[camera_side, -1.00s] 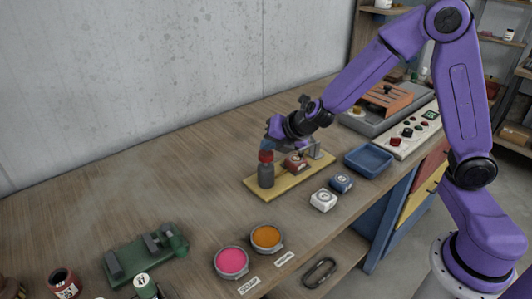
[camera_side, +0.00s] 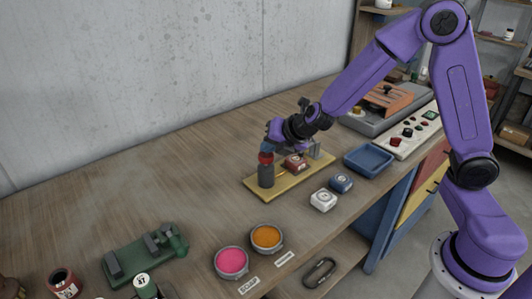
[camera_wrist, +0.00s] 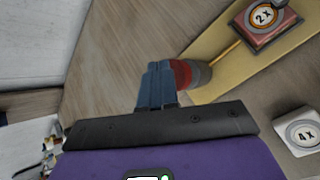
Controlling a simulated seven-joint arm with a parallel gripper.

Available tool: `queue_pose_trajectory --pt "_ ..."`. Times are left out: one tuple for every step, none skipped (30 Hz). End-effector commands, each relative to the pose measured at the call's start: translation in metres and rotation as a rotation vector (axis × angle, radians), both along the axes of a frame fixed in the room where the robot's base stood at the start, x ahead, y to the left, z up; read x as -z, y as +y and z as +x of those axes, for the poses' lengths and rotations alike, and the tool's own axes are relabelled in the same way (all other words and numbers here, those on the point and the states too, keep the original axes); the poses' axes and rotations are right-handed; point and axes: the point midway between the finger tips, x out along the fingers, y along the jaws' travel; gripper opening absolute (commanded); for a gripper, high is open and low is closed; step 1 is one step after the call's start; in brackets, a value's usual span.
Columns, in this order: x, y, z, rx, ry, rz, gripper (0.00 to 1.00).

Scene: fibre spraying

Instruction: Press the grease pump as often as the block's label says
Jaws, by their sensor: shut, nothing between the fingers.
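The grease pump has a grey body (camera_side: 266,176) and a red top (camera_side: 266,158). It stands upright at the left end of a yellow board (camera_side: 285,186). My gripper (camera_side: 266,147) is shut and empty, its blue fingertips pointing down at the red top and seeming to touch it. The wrist view also shows the fingertips (camera_wrist: 160,72) against the red top (camera_wrist: 181,74). A red block (camera_side: 296,161) sits on the board beside the pump. Its round label (camera_wrist: 265,16) reads "2 X". A thin orange line (camera_wrist: 228,50) runs from pump to block.
A white block (camera_side: 323,200) labelled "4 X" and a blue block (camera_side: 342,183) lie in front of the board. A blue tray (camera_side: 369,160) stands to the right. Pink (camera_side: 231,262) and orange (camera_side: 266,237) pots and a green fixture (camera_side: 145,254) are at front left.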

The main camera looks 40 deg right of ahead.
Motion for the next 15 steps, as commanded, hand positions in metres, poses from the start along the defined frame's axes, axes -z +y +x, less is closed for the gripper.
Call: queue_pose_trajectory --pt "0.0010 0.0001 -0.0001 0.000 0.001 0.000 0.00" --pt "0.0013 0.0001 -0.0002 0.000 0.001 0.000 0.00" --pt "0.0017 0.0001 -0.0002 0.000 0.001 0.000 0.00" --pt "0.0020 0.0000 -0.0001 0.000 0.001 0.000 0.00" --pt "0.0024 -0.0001 -0.0001 0.000 0.001 0.000 0.00" --pt "0.0028 -0.0001 -0.0001 0.000 0.001 0.000 0.00" --pt "0.0031 -0.0002 -0.0001 0.000 0.001 0.000 0.00" --pt "0.0034 -0.0002 -0.0001 0.000 0.001 0.000 0.00" --pt "0.0038 -0.0002 0.0000 0.000 0.001 0.000 0.00" --pt "0.0041 -0.0003 0.0000 0.000 0.001 0.000 0.00" --pt "0.0043 -0.0003 0.0000 0.001 0.001 -0.001 0.00" --pt "0.0047 -0.0004 0.0001 0.001 0.001 -0.001 0.00" --pt "0.0050 -0.0004 0.0000 0.001 0.001 -0.001 0.00" --pt "0.0053 -0.0004 0.0001 0.001 0.001 -0.001 0.00" --pt "0.0057 -0.0004 0.0001 0.001 0.001 -0.001 0.00"
